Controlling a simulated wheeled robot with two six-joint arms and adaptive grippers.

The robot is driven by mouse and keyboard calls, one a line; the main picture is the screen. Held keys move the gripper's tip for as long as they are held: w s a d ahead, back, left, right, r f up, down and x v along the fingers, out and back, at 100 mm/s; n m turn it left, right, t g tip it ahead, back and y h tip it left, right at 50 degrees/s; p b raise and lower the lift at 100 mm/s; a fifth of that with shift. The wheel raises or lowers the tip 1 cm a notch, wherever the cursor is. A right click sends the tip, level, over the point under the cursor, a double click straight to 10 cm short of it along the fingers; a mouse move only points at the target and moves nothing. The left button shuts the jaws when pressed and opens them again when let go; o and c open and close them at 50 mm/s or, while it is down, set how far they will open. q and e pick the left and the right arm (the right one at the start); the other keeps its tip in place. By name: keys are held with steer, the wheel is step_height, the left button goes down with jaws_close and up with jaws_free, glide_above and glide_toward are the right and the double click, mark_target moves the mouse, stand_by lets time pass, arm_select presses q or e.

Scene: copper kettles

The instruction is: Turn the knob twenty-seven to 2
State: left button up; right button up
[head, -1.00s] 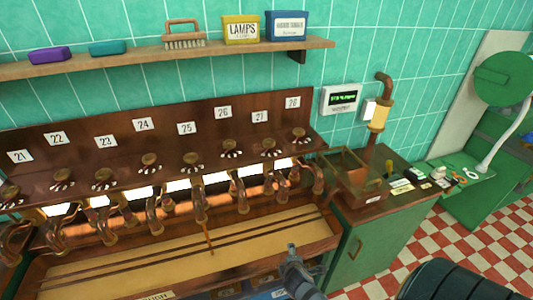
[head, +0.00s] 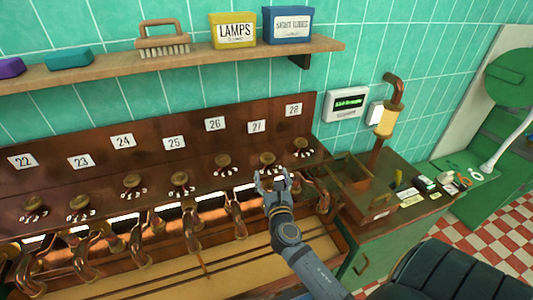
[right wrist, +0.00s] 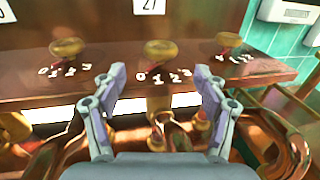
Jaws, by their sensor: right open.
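Knob twenty-seven (head: 267,158) is a brass knob below the white 27 label (head: 256,126) on the brown wooden panel. In the right wrist view the knob (right wrist: 159,48) is near the top middle, with white figures 0, 1, 2, 3 in an arc below it. My right gripper (head: 273,180) is open and empty, just in front of and below the knob. In the right wrist view its fingers (right wrist: 159,82) are spread to either side of the knob's figures, apart from the knob. My left gripper is not in view.
Knob twenty-eight (head: 301,143) is close on the right and knob twenty-six (head: 222,160) on the left. Copper pipes (head: 236,215) curve below the panel. A wooden box (head: 362,190) stands on the green cabinet at right. A shelf (head: 110,70) runs above.

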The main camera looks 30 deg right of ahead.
mark_target(269, 162)
steer(key=x, duration=0.2)
steer(key=r+p+x, duration=0.1)
steer(key=x, duration=0.1)
steer(key=shift+w+d, duration=0.1)
steer(key=shift+w, duration=0.1)
steer(key=x, duration=0.3)
steer(key=shift+w+d+f+p, duration=0.15)
steer(key=shift+w+f+p, duration=0.1)
steer(key=shift+f+p, duration=0.1)
steer(key=shift+w+d, duration=0.3)
steer(key=shift+w, duration=0.3)
steer(key=shift+s+a, duration=0.1)
steer(key=shift+s, duration=0.05)
steer(key=shift+c, duration=2.3)
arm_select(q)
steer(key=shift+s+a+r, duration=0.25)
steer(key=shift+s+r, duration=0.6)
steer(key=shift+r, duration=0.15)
arm_select(e)
steer(key=c, duration=0.7)
